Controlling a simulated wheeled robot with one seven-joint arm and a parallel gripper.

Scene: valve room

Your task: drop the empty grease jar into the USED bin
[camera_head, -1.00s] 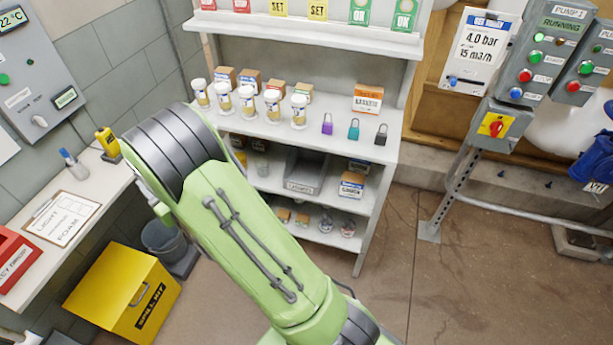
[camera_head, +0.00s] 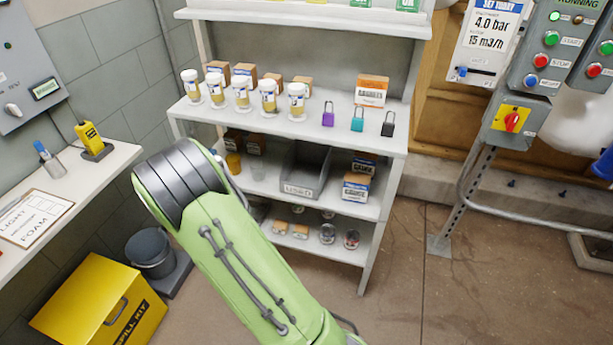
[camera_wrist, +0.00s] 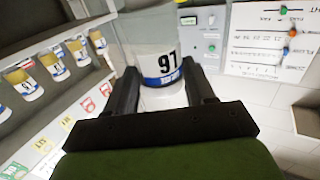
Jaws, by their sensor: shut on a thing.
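My gripper (camera_wrist: 162,78) shows in the wrist view, its two dark fingers shut on a clear jar (camera_wrist: 156,60) with a white and blue label bearing a large number. The jar looks see-through, with no filling visible between the fingers. In the head view my green arm hides the gripper and the held jar. The USED bin (camera_head: 318,172) is a grey open-topped bin on the middle shelf of the rack, its label facing forward. The held jar is apart from the bin.
Several filled jars (camera_head: 241,92) and small boxes stand on the shelf above the bin, with three padlocks (camera_head: 357,119) at right. Boxes (camera_head: 356,187) sit right of the bin. A yellow spill kit (camera_head: 101,310) and bucket (camera_head: 151,252) stand left. Floor right of the rack is clear.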

